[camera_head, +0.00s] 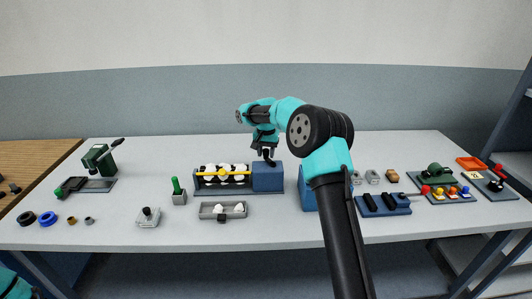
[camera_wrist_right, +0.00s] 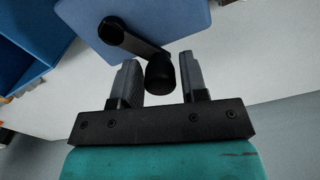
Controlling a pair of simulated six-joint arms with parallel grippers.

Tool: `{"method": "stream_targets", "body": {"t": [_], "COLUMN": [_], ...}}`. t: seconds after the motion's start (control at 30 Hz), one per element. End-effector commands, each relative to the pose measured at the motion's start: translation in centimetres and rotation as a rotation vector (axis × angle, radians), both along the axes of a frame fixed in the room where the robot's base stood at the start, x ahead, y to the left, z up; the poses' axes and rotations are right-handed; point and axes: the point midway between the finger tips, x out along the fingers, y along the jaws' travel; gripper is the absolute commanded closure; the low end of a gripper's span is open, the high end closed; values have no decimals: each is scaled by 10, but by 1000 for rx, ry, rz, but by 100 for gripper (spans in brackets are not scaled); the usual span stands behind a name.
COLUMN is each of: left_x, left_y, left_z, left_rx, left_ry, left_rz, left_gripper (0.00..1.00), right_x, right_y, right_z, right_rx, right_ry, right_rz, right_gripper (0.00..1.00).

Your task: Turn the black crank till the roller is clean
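The roller (camera_head: 224,172), with white fluffy tufts and a yellow bar across it, lies in a dark frame joined to a blue box (camera_head: 267,178). The black crank (camera_wrist_right: 133,40) is on the blue box, which fills the top of the right wrist view (camera_wrist_right: 180,12). Its arm ends in a black knob (camera_wrist_right: 160,76). My right gripper (camera_head: 265,152) is at the crank; the arm partly hides it. In the wrist view its fingers (camera_wrist_right: 160,84) are apart, with the knob between them and narrow gaps beside it. My left gripper is not in view.
A grey tray (camera_head: 222,216) with white tufts stands in front of the roller. A green-handled tool (camera_head: 178,190) stands left of it. A blue bin (camera_head: 307,190) is right of the box, partly behind my right arm. Bare table lies along the front.

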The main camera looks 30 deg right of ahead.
Motion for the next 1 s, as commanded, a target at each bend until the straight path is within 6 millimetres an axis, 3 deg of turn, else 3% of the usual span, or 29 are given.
{"method": "stream_targets", "body": {"t": [0.13, 0.57, 0.77, 1.0], "left_x": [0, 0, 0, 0], "left_y": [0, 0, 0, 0], "left_z": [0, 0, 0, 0], "left_rx": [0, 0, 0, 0], "left_ry": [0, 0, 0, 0], "left_rz": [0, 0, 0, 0], "left_gripper": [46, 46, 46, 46], "right_x": [0, 1, 1, 1], "right_y": [0, 0, 0, 1], "right_z": [0, 10, 38, 85], "right_rx": [0, -1, 0, 0], "right_ry": [0, -2, -3, -4], "right_rz": [0, 1, 0, 0], "right_gripper": [46, 46, 46, 46]}}
